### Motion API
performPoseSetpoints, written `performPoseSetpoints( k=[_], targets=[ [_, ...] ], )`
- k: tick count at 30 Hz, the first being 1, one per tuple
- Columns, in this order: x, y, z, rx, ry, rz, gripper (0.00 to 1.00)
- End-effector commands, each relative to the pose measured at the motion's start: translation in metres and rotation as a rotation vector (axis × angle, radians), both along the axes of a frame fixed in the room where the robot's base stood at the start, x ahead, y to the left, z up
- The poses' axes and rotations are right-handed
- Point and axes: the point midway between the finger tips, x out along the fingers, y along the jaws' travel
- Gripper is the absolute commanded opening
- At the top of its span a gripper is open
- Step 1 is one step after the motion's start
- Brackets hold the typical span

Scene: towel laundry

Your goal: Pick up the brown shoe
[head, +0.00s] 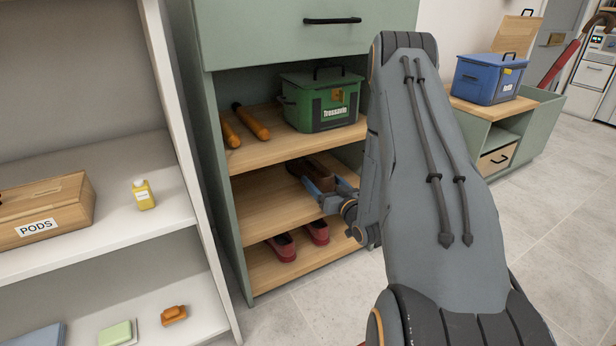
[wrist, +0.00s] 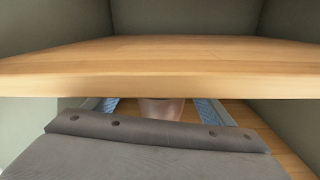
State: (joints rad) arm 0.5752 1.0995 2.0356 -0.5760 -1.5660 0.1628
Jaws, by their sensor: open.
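The brown shoe (head: 311,169) rests on the middle shelf (head: 266,209) of the green cabinet, partly hidden by my gripper and arm. My gripper (head: 326,183) reaches into that shelf space at the shoe, with its blue-lined fingers apart. In the wrist view, the near end of the shoe (wrist: 161,109) shows between the two open fingers of my gripper (wrist: 159,104), with gaps on both sides. The rest of the shoe is hidden there by the shelf board above and the grey gripper body.
The upper shelf board (wrist: 170,66) lies close above my gripper. Red shoes (head: 299,240) sit on the bottom shelf. A white shelf unit (head: 166,209) stands left; a blue box (head: 488,80) stands right.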

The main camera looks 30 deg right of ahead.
Motion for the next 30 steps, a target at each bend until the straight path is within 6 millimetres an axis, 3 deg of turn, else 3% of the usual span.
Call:
performPoseSetpoints(
  k=[4, 12, 21, 30],
  targets=[
    [0.020, 0.000, -0.002, -0.002, -0.001, 0.002, 0.77],
    [0.023, 0.000, 0.000, 0.000, 0.001, 0.000, 0.75],
    [0.022, 0.000, 0.000, 0.000, 0.001, 0.000, 0.24],
    [0.022, 0.000, 0.004, 0.000, 0.000, 0.001, 0.23]
  ],
)
